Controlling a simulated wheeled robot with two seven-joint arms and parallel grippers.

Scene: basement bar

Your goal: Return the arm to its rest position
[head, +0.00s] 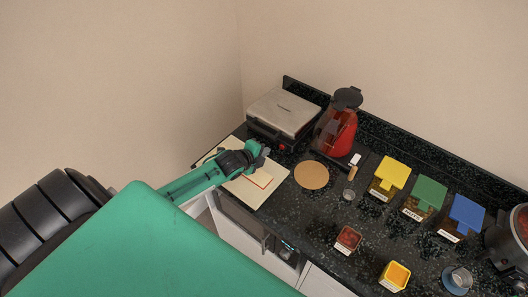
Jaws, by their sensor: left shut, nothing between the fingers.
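My left arm reaches from the lower left toward the counter, and my left gripper (262,152) is above the left end of the counter. It is small in the picture and looks shut and empty, over or near a pale board (268,193) with a red outline. I cannot tell whether it touches the board. My right gripper is not in view.
The dark speckled counter (310,222) holds a grill press (286,112), a red blender (337,125), a round tan disc (312,175), yellow (392,170), green (428,192) and blue (466,214) lidded containers, and small cups of red (348,239) and yellow (396,275) contents. Walls stand behind.

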